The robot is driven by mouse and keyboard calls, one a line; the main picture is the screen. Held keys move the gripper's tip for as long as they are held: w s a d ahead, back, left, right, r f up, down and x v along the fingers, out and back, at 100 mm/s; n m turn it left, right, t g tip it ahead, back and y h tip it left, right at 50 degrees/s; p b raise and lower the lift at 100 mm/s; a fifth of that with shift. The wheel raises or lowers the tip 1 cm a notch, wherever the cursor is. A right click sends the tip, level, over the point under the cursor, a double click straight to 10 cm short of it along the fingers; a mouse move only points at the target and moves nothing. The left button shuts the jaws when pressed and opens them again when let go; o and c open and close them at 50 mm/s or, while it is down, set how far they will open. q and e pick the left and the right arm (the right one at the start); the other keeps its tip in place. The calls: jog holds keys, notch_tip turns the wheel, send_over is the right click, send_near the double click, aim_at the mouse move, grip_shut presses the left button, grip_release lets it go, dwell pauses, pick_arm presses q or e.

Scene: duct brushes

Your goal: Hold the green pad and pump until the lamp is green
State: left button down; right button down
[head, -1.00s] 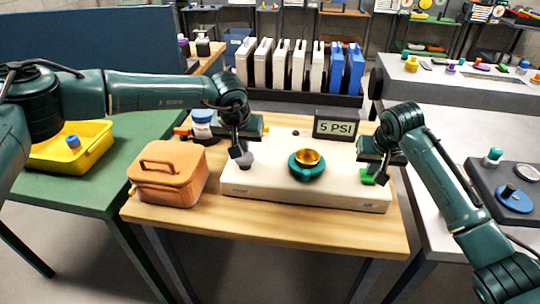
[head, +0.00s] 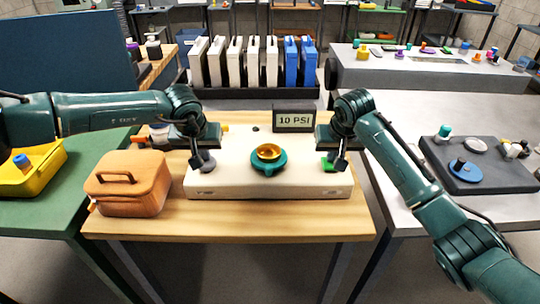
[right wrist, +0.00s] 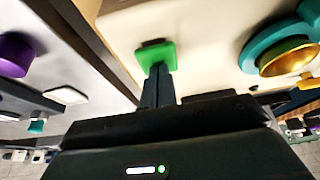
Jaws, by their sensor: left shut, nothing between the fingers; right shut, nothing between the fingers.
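The cream pump box (head: 235,185) sits on the wooden table, with a teal-and-gold fitting on its top (head: 268,158). The green pad (head: 326,164) is at its right end and also shows in the right wrist view (right wrist: 154,54). My right gripper (head: 339,164) is shut, with its fingertips at the pad, seemingly touching it. A grey round button (head: 207,163) is at the left end. My left gripper (head: 196,162) is shut, its fingertips at the button; contact is unclear. The display (head: 293,119) reads 10 PSI. A small dark dot (head: 255,128), perhaps the lamp, shows no green.
A brown lidded box (head: 130,190) stands left of the pump box. A yellow bin (head: 38,170) is on the green table at the left. A dark tray (head: 485,175) with a blue disc is on the right table. The wooden table's front strip is clear.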

pick_arm(q)
jog(key=shift+r, duration=1.05)
jog(key=shift+f, duration=1.15)
jog(key=shift+r, duration=1.15)
notch_tip(320, 180, up, 7)
dwell(0.3)
